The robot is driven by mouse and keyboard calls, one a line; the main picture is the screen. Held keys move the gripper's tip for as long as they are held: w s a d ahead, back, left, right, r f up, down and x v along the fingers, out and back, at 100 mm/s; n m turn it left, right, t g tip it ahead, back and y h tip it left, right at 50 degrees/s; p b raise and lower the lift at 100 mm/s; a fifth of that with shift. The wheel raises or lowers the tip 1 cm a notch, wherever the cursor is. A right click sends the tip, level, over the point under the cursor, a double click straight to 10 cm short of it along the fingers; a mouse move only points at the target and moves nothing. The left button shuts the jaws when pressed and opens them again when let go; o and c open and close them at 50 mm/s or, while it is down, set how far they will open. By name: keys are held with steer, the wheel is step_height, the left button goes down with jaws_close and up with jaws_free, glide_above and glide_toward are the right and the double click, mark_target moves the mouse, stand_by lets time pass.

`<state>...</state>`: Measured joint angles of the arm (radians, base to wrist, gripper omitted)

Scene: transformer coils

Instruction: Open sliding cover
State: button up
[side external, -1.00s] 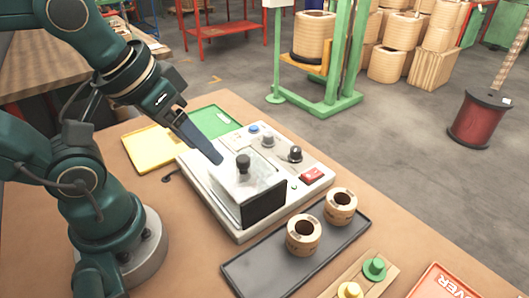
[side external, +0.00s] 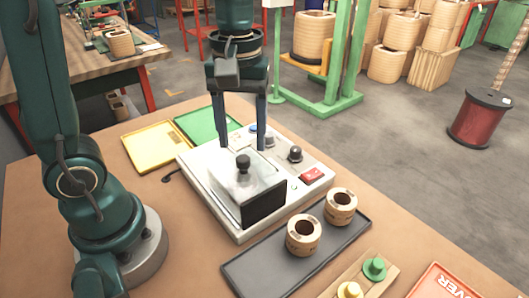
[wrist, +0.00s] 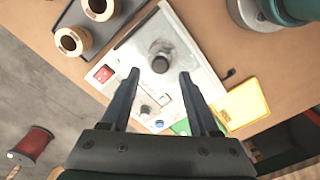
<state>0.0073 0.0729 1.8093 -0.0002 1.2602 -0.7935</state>
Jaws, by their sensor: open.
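The sliding cover (side external: 251,183) is a clear-grey lid with a black knob (side external: 243,162) on top. It sits on the front part of a white test box (side external: 222,216), over a dark front face. In the wrist view the knob (wrist: 160,62) stands beyond my fingertips, roughly centred between them. My gripper (side external: 243,143) is open and empty, pointing down above the rear part of the box, behind the knob. It also shows open in the wrist view (wrist: 160,75). The fingers appear apart from the knob.
The box carries a red switch (side external: 311,175), a black dial (side external: 295,154) and a blue button. A dark tray (side external: 265,267) with two coils (side external: 303,234) lies in front. A yellow tray (side external: 157,146) and a green tray (side external: 207,123) lie behind the box.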

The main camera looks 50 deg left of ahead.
mark_target(243, 158)
steer(key=shift+f, duration=1.9)
jaws_close()
